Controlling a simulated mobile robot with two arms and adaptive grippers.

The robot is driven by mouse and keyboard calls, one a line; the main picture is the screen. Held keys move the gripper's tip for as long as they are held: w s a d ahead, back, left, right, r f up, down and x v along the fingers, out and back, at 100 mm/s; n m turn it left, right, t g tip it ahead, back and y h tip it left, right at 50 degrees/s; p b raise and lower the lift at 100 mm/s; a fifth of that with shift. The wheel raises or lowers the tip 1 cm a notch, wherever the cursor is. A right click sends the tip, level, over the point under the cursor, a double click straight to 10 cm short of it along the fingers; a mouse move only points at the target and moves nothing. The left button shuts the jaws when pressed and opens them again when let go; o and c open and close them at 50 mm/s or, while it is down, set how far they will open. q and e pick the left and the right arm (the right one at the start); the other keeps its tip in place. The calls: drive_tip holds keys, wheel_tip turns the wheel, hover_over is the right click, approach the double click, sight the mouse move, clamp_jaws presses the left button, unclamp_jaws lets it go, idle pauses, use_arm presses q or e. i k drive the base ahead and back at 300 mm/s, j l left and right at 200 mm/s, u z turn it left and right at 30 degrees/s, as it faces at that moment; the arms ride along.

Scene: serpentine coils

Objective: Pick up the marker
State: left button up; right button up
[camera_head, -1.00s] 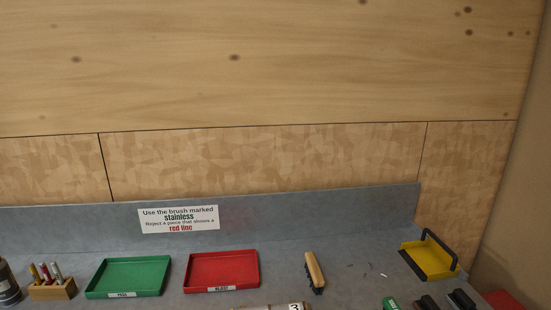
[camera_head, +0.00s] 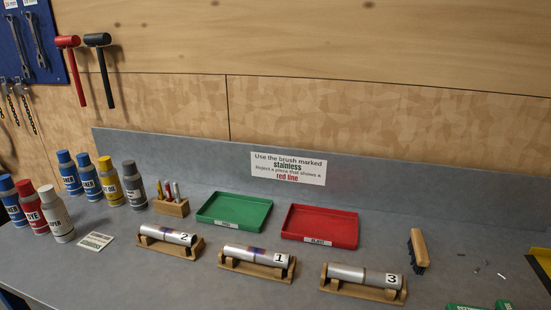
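Several markers (camera_head: 176,191) stand upright in a small wooden block (camera_head: 171,208) on the grey bench, left of the green tray. Their bodies look yellow, red and grey; which one the task means I cannot tell. Neither of my grippers shows in the head view.
Several spray cans and bottles (camera_head: 110,181) stand left of the block, near a small card (camera_head: 96,240). A green tray (camera_head: 234,224) and a red tray (camera_head: 320,242) lie to its right. Numbered metal tubes on wooden cradles (camera_head: 257,271) line the front. A brush (camera_head: 418,251) lies at right.

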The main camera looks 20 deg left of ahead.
sight(168, 191)
drive_tip(key=j+u, duration=0.2)
drive_tip(key=j, duration=0.3)
drive_tip(key=i+j+u, duration=0.15)
drive_tip(key=j, duration=0.35)
drive_tip(key=j+u, duration=0.2)
drive_tip(key=j, duration=0.3)
